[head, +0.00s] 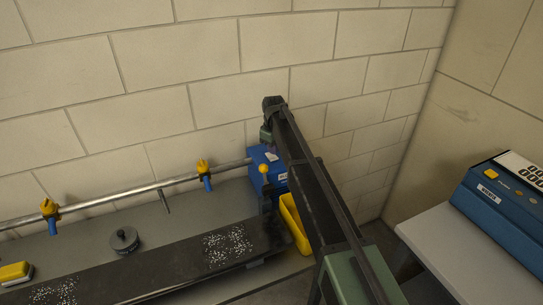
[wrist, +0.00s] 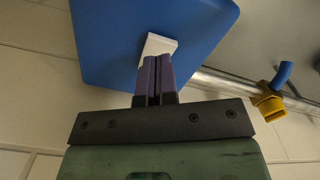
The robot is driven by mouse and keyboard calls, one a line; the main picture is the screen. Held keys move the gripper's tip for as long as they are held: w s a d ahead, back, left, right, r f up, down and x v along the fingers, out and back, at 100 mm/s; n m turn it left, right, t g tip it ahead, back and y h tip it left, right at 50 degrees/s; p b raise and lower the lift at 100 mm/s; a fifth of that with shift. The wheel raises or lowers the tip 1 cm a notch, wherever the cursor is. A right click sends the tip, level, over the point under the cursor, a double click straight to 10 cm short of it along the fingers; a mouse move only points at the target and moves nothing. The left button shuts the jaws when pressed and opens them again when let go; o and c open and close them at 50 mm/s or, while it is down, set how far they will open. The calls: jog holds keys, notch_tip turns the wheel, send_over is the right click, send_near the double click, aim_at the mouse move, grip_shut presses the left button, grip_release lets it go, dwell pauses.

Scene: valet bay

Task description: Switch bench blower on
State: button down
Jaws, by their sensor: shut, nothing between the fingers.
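The blue box (head: 259,160) at the right end of the bench, which I take to be the bench blower, stands by the wall with a white patch on top. In the wrist view its blue face (wrist: 115,35) fills the upper middle, with a white block or switch (wrist: 160,43) on it. My gripper (wrist: 158,57) is shut and empty. Its purple fingertips overlap the lower part of the white piece; whether they touch it I cannot tell.
A yellow-knobbed lever (head: 264,170) and a yellow bin (head: 295,224) are close by the box. A pipe (head: 130,192) with yellow-and-blue valves (head: 203,167) runs along the wall. A blue device (head: 507,205) sits on a grey table (head: 440,238) at right.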

aim_at(273, 158)
jog(key=shift+f+b, duration=1.3)
jog(key=shift+b, duration=0.05)
dwell(0.6)
jog(key=shift+r, duration=0.1)
notch_tip(273, 158, up, 7)
jog(key=p, duration=0.7)
